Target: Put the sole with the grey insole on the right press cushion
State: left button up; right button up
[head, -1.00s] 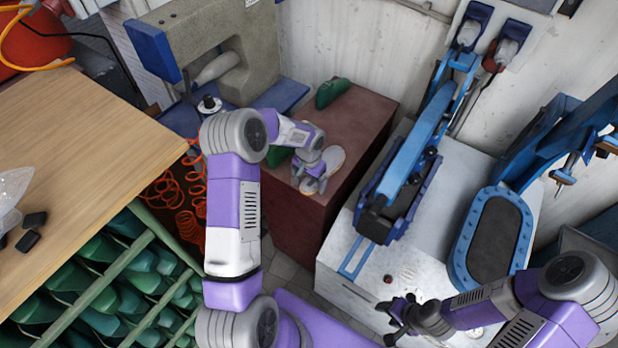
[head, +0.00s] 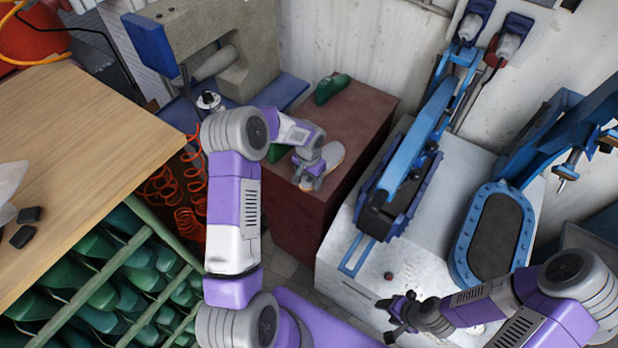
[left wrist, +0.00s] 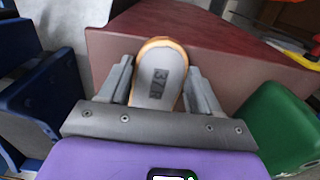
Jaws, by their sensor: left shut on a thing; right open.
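The sole with the grey insole (left wrist: 162,72) shows in the left wrist view, marked with a dark size number and edged in tan. My left gripper (left wrist: 162,90) is shut on it, one finger on each side. In the head view the sole (head: 334,154) is partly hidden by my left gripper (head: 312,172), above the dark red block. The right press cushion (head: 494,236) is a dark pad inside a blue oval frame on the white press table, and it is empty. My right gripper (head: 398,312) is open and empty near the front of that table.
Green lasts (head: 332,88) lie on the dark red block (head: 376,104). The left press (head: 388,206) with its blue arm stands beside the right cushion. A wooden table (head: 80,140) and a green rack (head: 60,318) of lasts are at left.

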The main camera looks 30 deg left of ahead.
pick_arm(q)
jog(key=shift+w+d+r+p, duration=0.1)
jog(key=shift+w+r+p, duration=0.5)
jog(key=shift+w+r, duration=0.45)
jog(key=shift+s, duration=0.1)
